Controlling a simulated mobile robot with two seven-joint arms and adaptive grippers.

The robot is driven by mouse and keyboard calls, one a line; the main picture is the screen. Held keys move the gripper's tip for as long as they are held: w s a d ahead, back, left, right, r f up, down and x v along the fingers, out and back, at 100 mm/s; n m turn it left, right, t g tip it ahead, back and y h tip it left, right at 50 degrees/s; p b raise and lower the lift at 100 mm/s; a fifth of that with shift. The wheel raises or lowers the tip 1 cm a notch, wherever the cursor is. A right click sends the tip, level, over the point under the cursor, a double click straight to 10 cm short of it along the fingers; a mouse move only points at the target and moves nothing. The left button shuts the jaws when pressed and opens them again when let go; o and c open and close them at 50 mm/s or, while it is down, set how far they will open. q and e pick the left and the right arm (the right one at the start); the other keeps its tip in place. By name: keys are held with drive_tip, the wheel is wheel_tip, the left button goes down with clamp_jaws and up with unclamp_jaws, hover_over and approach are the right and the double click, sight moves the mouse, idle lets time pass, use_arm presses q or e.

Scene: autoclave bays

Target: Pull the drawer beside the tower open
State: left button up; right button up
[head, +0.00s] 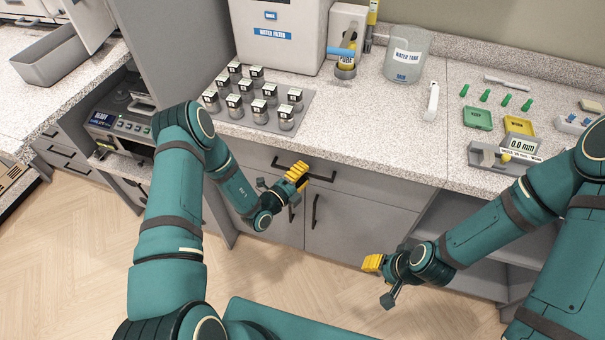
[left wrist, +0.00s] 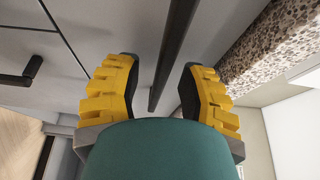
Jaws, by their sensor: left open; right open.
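The grey drawer (head: 375,187) sits under the speckled counter, right of the tall grey tower (head: 185,50), and its front looks closed flush. Its long black bar handle (head: 283,163) is partly covered by my left gripper (head: 297,176). In the left wrist view the handle (left wrist: 175,45) runs between the two yellow fingers of my left gripper (left wrist: 155,95), which is open with a gap on each side of the bar. My right gripper (head: 373,263) is open and empty, low in front of the cabinet, away from the drawer.
Cupboard doors with upright black handles (head: 315,212) lie below the drawer. The counter (head: 370,130) above carries a mat of several labelled jars (head: 260,108), a water filter (head: 285,35) and a water tank (head: 407,55). An open shelf (head: 470,235) is at right. The wooden floor in front is clear.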

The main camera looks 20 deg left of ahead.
use_arm(q)
clamp_jaws()
drive_tip(key=shift+s, duration=0.15)
